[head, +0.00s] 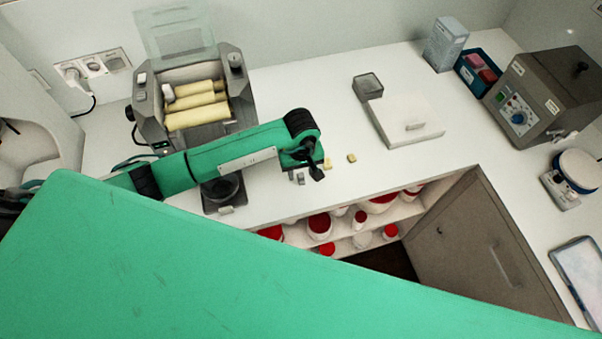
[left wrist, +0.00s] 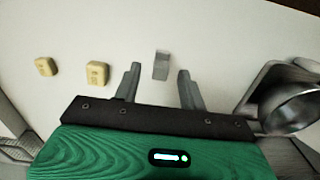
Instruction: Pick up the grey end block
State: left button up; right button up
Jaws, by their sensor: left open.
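The grey end block (left wrist: 162,65) is a small upright-looking grey piece on the white counter. In the left wrist view it shows between and slightly beyond the fingertips of my left gripper (left wrist: 159,73), with a gap on each side. The gripper is open and empty. In the head view my left gripper (head: 314,171) hangs low over the counter's front edge, and the small grey block (head: 300,179) shows just left of it, partly hidden by the arm. My right gripper is not in view.
Two yellow blocks (head: 327,163) (head: 352,158) lie right of the gripper. A metal bowl (left wrist: 291,105) on a dark stand is close on the other side. The roller mill (head: 195,100) stands behind the arm; a white lidded box (head: 405,120) stands farther right. Jars fill the open shelf below.

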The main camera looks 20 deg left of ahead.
pick_arm(q)
jog(key=shift+s+f+p, duration=0.1)
jog(key=shift+f+p, duration=0.2)
jog(key=shift+f, duration=0.95)
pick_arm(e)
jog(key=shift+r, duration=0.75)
pick_arm(q)
jog(key=shift+c, duration=0.4)
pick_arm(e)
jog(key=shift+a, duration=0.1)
pick_arm(q)
grip_shut()
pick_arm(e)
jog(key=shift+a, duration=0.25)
pick_arm(q)
jog(key=shift+r, duration=0.15)
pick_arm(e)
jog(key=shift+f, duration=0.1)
